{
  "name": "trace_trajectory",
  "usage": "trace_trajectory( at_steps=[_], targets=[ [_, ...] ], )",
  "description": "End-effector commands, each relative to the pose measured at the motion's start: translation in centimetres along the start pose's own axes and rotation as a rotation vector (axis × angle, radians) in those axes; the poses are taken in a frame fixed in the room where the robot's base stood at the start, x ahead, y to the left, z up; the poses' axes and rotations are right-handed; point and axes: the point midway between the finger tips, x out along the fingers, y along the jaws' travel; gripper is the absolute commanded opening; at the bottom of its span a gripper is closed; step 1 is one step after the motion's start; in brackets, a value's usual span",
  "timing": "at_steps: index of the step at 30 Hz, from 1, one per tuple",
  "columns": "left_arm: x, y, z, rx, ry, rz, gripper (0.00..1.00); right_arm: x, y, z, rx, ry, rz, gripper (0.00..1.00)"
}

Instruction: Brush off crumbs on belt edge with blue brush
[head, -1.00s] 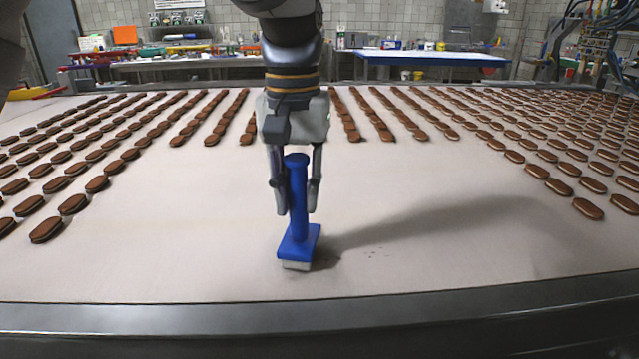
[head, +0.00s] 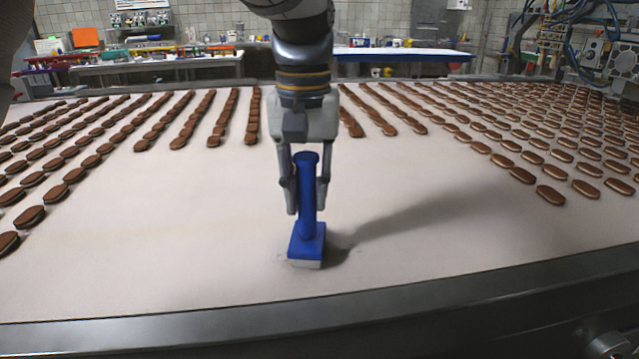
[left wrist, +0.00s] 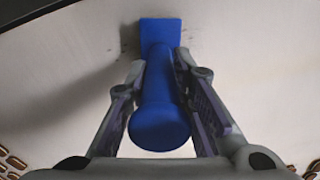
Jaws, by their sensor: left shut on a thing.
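The blue brush (head: 307,240) stands upright, bristles down, on the pale belt (head: 180,235) near its front edge. My left gripper (head: 307,200) is shut on the brush handle from above. In the left wrist view the gripper (left wrist: 163,95) has a finger on each side of the blue brush (left wrist: 160,126). Small dark crumbs (left wrist: 123,45) lie beside the brush head in the left wrist view. In the head view only faint specks show around the brush base. My right gripper is not in view.
Rows of brown sandwich biscuits (head: 70,176) cover the left, back and right of the belt. A dark metal rail (head: 200,333) runs along the front edge. The belt around the brush is free of biscuits.

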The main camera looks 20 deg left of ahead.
Motion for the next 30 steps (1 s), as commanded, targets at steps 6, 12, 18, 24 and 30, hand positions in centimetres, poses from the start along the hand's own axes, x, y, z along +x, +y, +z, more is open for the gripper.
trace_trajectory(
  at_steps=[6, 12, 18, 24, 30],
  targets=[
    [0.1, 1.7, -0.5, 0.001, 0.0, -0.001, 0.0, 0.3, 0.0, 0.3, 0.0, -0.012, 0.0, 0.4],
    [0.2, 2.9, -0.7, -0.001, 0.0, 0.001, 0.0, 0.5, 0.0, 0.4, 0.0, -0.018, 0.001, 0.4],
    [0.4, 4.7, -1.2, 0.001, -0.001, -0.001, 0.0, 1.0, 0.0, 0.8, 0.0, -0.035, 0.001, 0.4],
    [0.4, 6.1, -1.5, 0.001, -0.002, 0.0, 0.0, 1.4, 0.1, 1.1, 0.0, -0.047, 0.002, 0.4],
    [0.3, 7.9, -1.9, 0.001, -0.002, -0.001, 0.0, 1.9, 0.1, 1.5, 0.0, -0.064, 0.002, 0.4]
  ],
)
